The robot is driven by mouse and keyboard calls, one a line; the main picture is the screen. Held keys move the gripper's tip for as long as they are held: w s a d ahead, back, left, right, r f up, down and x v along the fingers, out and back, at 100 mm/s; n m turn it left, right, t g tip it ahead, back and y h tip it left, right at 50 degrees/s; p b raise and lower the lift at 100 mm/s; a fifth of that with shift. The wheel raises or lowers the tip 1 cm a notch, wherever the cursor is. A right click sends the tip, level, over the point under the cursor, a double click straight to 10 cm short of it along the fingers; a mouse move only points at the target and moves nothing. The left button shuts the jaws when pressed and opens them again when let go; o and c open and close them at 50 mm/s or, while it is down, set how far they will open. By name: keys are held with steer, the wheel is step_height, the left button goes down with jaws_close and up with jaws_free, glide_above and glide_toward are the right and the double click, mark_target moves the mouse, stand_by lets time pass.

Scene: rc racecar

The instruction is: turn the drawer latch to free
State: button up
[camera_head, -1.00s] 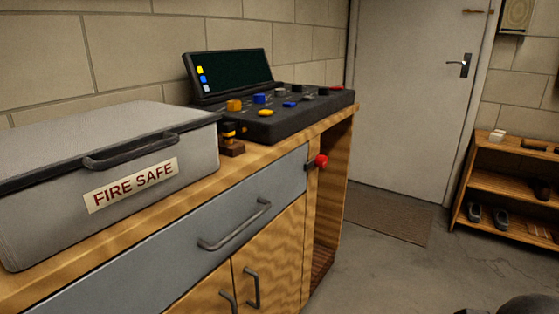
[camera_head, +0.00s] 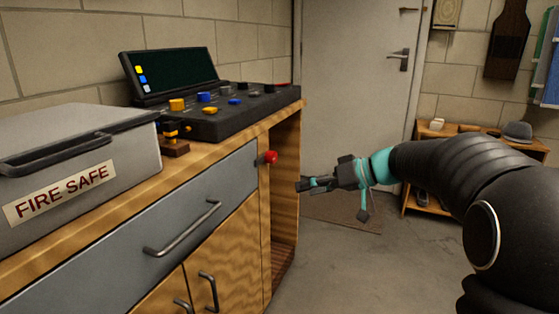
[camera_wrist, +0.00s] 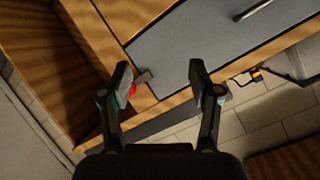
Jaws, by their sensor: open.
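The drawer latch (camera_head: 267,157) has a red knob and sits on the wooden cabinet frame just right of the grey drawer front (camera_head: 120,240). In the wrist view the latch (camera_wrist: 132,90) shows as a bit of red with a grey metal tab beside it, partly hidden by the left finger. My gripper (camera_head: 303,184) is open and empty, to the right of the latch and a little lower, apart from it. In the wrist view its spread fingers (camera_wrist: 160,73) reach toward the drawer's right end and the latch, which appears closer to the left finger.
A grey fire safe (camera_head: 75,150) and a dark control console (camera_head: 215,120) stand on the cabinet top. The drawer handle (camera_head: 183,230) sticks out. A low wooden shelf (camera_head: 415,200) stands behind my arm.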

mark_target(275, 158)
steer(key=w+d+n+t+y, duration=0.3)
steer(key=w+y, duration=0.2)
steer(key=w, duration=0.9)
steer(key=x, duration=0.4)
steer(key=f+p+x, duration=0.1)
steer(key=x, duration=0.4)
steer(key=p+x, duration=0.1)
steer(key=x, duration=0.3)
steer(key=shift+a+f, duration=0.2)
steer(key=shift+a, duration=0.2)
